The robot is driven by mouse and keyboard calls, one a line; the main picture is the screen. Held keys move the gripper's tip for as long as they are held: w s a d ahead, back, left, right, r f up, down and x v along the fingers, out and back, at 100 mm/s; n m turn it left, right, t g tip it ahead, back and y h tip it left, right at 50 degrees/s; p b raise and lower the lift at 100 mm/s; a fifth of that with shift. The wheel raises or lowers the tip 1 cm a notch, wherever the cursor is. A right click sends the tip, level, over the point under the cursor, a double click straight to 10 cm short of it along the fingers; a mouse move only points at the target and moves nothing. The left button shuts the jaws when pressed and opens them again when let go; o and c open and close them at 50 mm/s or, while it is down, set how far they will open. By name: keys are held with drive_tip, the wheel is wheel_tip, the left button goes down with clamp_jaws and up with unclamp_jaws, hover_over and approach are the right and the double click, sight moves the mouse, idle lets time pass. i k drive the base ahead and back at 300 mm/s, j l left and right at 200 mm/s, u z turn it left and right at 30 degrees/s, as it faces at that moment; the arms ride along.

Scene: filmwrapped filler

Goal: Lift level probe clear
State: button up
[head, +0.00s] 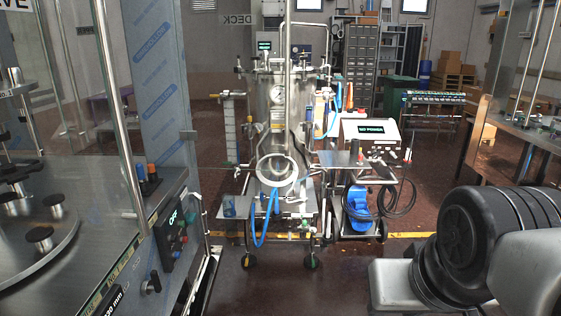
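A steel tank (264,105) with a round pressure gauge (277,92) stands upright on a wheeled frame in the middle of the head view. Thin vertical pipes and fittings rise from its top, and I cannot tell which of them, if any, is the level probe. A round steel port (277,170) faces me low on the tank's front. A graduated vertical strip (230,135) stands at the tank's left. My arm shows at the lower right, well apart from the tank. My gripper is not in view.
A cart right of the tank carries a control box (371,133) with a lit display; a blue pump (358,205) and black cables are below. A glass-guarded machine with a control panel (172,235) fills the left. Dark floor (315,285) ahead is clear.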

sight(141, 177)
drive_tip(key=i+l+u, duration=0.1)
drive_tip(key=i, duration=1.5)
drive_tip(key=i+u, duration=0.4)
drive_tip(key=i+l+u, duration=0.1)
drive_tip(key=i+u, duration=0.25)
drive_tip(key=i+l+u, duration=0.15)
drive_tip(key=i+u, duration=0.5)
drive_tip(key=u, duration=0.2)
drive_tip(key=i+l+u, duration=0.2)
drive_tip(key=u, duration=0.25)
drive_tip(key=i+l+u, duration=0.2)
drive_tip(key=u, duration=0.25)
drive_tip(key=i+l+u, duration=0.3)
drive_tip(key=l+u, duration=0.15)
